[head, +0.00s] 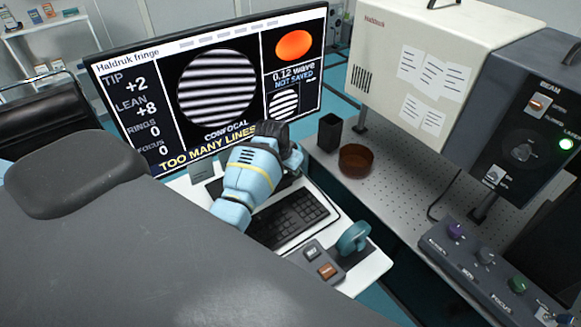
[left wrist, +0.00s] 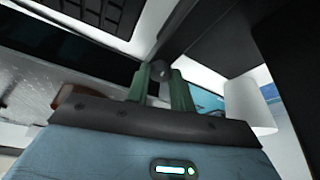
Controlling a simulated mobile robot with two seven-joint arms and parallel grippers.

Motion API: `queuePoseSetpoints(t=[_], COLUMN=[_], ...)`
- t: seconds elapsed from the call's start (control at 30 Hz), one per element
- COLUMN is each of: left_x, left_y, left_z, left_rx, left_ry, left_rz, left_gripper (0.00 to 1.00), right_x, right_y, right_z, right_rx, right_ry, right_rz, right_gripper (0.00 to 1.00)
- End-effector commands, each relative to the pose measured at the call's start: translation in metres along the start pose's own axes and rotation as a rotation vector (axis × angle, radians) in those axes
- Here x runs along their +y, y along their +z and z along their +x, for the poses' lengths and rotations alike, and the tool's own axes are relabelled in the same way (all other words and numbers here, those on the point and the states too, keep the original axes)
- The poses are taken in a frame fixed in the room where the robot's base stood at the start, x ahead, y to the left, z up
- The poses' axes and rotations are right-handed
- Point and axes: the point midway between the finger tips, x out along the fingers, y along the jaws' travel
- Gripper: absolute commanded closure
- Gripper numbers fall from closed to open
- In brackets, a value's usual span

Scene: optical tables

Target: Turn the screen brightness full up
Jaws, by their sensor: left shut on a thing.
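The screen (head: 219,85) stands at the back left in the head view, lit, with grey and white stripes in a large circle and the yellow words "TOO MANY LINES". My left gripper (head: 290,150) is at the screen's lower right edge, in front of it; its fingertips are hidden there. In the left wrist view my left gripper (left wrist: 161,84) has its two green fingers shut on a small dark round knob (left wrist: 160,69) close to a dark edge. I cannot read any marking on the knob. My right gripper is in neither view.
A keyboard (head: 290,218) lies below my left arm on a white desk (head: 368,272). A two-button box (head: 322,264) and a teal round object (head: 353,237) are at its right. A brown bowl (head: 356,160) and black cup (head: 329,132) stand on the perforated optical table (head: 400,185).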

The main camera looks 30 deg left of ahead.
Motion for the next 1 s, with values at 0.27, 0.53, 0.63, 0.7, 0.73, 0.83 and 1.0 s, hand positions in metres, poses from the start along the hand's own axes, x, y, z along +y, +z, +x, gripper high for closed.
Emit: queuePoseSetpoints(t=[0.27,0.53,0.63,0.7,0.73,0.83,1.0], left_x=[-0.0004,-0.0004,-0.0004,-0.0004,-0.0004,-0.0003,-0.0002], left_y=[-0.0004,-0.0004,-0.0004,-0.0004,-0.0004,-0.0003,-0.0002], left_z=[-0.0002,-0.0002,-0.0002,-0.0002,-0.0002,-0.0001,0.0000], left_rx=[0.000,0.000,0.000,0.000,0.000,0.000,0.000], left_ry=[0.015,0.015,0.015,0.015,0.015,0.015,0.015], left_rz=[0.037,0.038,0.038,0.037,0.037,0.037,0.037], left_gripper=[1.00,1.00,0.74,0.65,0.61,0.55,0.55], right_x=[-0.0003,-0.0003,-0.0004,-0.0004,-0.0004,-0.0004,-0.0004], right_y=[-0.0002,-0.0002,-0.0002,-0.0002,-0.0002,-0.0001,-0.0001], right_z=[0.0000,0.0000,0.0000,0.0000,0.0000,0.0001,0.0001], right_rx=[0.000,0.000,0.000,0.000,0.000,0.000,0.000], right_ry=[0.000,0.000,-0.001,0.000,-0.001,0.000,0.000], right_rz=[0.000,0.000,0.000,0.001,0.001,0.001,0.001], right_gripper=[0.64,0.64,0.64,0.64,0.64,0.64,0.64])
